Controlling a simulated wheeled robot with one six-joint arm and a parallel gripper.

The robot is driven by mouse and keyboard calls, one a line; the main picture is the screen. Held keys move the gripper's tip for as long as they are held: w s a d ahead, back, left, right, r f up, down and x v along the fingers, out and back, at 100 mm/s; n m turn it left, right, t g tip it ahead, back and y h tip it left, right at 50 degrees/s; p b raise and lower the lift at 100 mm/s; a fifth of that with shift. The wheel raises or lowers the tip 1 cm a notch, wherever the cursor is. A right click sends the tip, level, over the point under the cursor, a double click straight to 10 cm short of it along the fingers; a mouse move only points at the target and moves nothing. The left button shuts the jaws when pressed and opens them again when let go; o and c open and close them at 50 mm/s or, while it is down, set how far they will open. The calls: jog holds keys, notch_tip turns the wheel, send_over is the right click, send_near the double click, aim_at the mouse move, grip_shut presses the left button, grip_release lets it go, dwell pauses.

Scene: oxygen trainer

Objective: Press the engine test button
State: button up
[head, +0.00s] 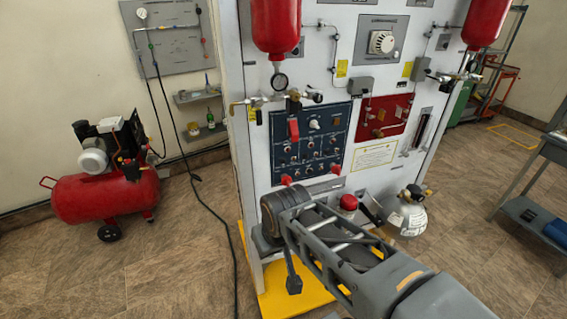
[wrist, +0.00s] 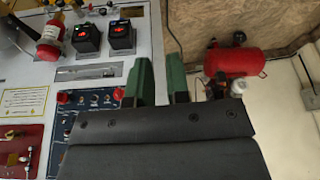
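The dark blue control panel (head: 333,151) is on the front of the white trainer cabinet, with several small buttons, knobs and a red switch cover. Its labels are too small to read, so I cannot tell which button is the engine test one. The panel also shows at the left in the wrist view (wrist: 60,133), partly hidden by my gripper's body. My gripper (wrist: 162,82) shows two green fingers, apart with nothing between them. In the head view my arm is in front of and below the panel, and I cannot make out the fingers.
A red compressor (head: 106,197) stands on the floor at left. Red bottles (head: 276,28) hang on the cabinet above the panel. A red valve panel (head: 384,116) is right of the blue one. A white cylinder (head: 408,218) is beside my arm. A dark cable crosses the floor.

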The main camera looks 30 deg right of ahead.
grip_shut()
dwell(1.3)
jog(key=w+d+f+m+y+b, duration=0.3)
jog(key=f+m+y+b, duration=0.1)
jog(key=f+m, duration=0.25)
jog(key=w+d+f+m+y+b, duration=0.2)
jog(key=d+f+m+y+b, duration=0.15)
jog(key=f+m, duration=0.3)
jog(key=w+d+r+m+t+y+b, duration=0.2)
jog(key=w+d+r+m+t+y, duration=0.2)
jog(key=w+d+r+m+t, duration=0.5)
notch_tip(320, 180, up, 3)
jog(key=w+m+t, duration=0.1)
jog(key=w+t, duration=0.1)
jog(key=t, duration=0.3)
jog(key=shift+r+y+b, duration=0.15)
jog(key=shift+y+b, duration=0.2)
